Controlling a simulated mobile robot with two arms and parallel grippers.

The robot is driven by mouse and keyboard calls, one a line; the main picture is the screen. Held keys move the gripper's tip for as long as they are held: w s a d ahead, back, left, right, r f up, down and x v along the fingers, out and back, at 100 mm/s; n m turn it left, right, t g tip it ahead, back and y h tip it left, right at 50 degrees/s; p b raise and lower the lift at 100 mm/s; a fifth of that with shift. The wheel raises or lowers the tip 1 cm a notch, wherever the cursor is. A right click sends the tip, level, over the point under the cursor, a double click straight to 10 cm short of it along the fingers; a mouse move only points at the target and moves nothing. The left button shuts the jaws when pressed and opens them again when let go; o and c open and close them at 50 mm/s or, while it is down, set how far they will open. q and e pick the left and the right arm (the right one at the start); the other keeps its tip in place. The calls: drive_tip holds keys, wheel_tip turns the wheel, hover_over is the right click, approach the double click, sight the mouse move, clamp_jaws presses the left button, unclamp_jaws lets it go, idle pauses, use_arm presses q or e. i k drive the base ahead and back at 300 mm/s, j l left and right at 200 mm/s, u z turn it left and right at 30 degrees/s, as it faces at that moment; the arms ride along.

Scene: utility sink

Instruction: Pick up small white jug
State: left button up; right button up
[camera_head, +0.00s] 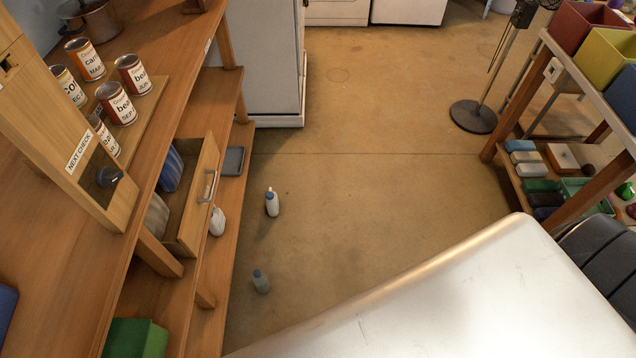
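A small white jug-like container (217,222) stands on the lower wooden shelf at the left, just below and right of an open drawer (205,206). Its upper part is close to the drawer front, and its handle cannot be made out. A white bottle with a blue lower part (272,205) stands on the floor to its right. A greyish bottle (261,283) stands on the floor nearer the bottom. Neither my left gripper nor my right gripper is in view.
Several cans (134,75) stand on the wooden bench at the left. A large pale smooth surface (470,300) fills the lower right. A stand with a round base (473,117) and a shelf of bins (600,55) are at the right. The middle floor is clear.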

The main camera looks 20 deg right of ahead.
sight(272, 197)
drive_tip(key=i+z, duration=0.15)
drive_tip(key=z, duration=0.2)
drive_tip(key=u, duration=0.45)
drive_tip(key=i+l+u, duration=0.1)
drive_tip(key=l+u, duration=0.9)
drive_tip(key=u, duration=0.15)
drive_tip(key=i, duration=0.05)
